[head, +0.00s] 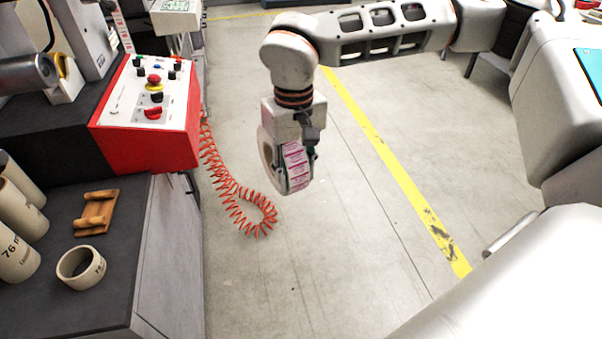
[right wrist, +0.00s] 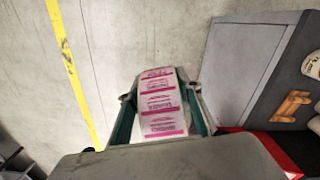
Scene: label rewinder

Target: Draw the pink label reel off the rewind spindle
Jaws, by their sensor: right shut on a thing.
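The pink label reel (head: 296,164) is white with pink printed labels around its rim. My right gripper (head: 292,170) is shut on it and holds it in the air above the open floor, clear of the machine. In the right wrist view the reel (right wrist: 160,105) sits between the two teal-lined fingers of the gripper (right wrist: 160,98), labels facing the camera. A grey cylindrical shaft (head: 28,75) shows at the upper left; I cannot tell whether it is the rewind spindle. My left gripper is not in view.
A red-edged control panel (head: 150,100) stands at the left, with a coiled orange hose (head: 235,200) below. A dark bench (head: 115,255) carries cardboard cores (head: 80,267) and a wooden tool (head: 96,212). The floor around the reel is free.

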